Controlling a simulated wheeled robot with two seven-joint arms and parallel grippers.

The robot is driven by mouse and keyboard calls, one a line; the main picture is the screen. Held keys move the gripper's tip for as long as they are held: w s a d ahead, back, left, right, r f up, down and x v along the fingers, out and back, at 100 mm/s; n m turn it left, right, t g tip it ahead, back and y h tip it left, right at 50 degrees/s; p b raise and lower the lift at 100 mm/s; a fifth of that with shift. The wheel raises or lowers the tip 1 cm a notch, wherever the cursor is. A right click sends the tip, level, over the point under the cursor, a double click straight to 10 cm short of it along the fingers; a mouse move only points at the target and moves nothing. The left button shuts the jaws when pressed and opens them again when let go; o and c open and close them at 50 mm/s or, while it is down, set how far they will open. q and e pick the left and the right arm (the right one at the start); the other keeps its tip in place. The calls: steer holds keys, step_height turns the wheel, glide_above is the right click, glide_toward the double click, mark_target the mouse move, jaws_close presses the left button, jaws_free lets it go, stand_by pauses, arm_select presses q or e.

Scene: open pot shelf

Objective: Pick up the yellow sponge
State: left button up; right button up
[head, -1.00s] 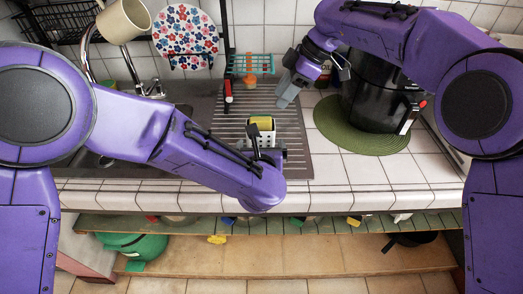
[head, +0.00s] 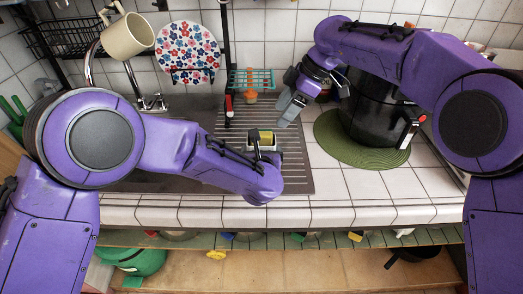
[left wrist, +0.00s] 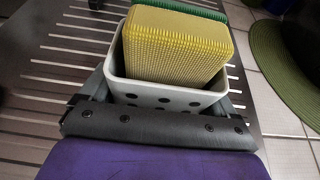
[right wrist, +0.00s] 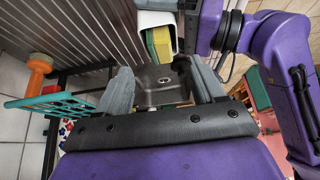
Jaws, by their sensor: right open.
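The yellow sponge (head: 267,137) stands upright in a white perforated holder (left wrist: 165,93) on the ribbed metal drainboard (head: 290,160). In the left wrist view the sponge (left wrist: 178,45) fills the middle and sticks out above the holder's rim. A green layer or item shows behind it. My left gripper (left wrist: 165,100) is at the holder, one finger along each side; the fingertips are hidden, so I cannot tell whether it grips. My right gripper (head: 285,108) is open and empty, above the drainboard, behind and to the right of the holder. It also shows in the right wrist view (right wrist: 165,85).
A black pot-like appliance (head: 370,115) stands on a green round mat (head: 350,152) at the right. A teal rack (head: 252,78) hangs on the back wall, with a beige mug (head: 127,36) at upper left. Bare white tile (head: 370,185) lies at the front right.

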mark_target(267, 132)
arm_select(q)
steer(key=shift+a, duration=0.2)
steer(key=shift+w+d+f, duration=0.1)
steer(key=shift+d, duration=0.25)
arm_select(e)
steer(key=d+f+m+y, duration=0.5)
steer(key=f+m+y, duration=0.2)
steer(key=m, duration=1.1)
arm_select(q)
steer(key=shift+a, duration=0.25)
arm_select(e)
steer(key=a+m, duration=0.3)
steer(key=m, duration=0.3)
steer(key=a+m+y, duration=0.1)
steer(key=a+m, duration=0.1)
steer(key=m, duration=0.4)
steer(key=a+m, duration=0.3)
steer(key=m, duration=0.3)
steer(key=shift+a+f+y, duration=0.15)
steer(key=shift+a+y, duration=0.15)
steer(key=shift+y, duration=0.1)
steer(key=shift+d, duration=0.1)
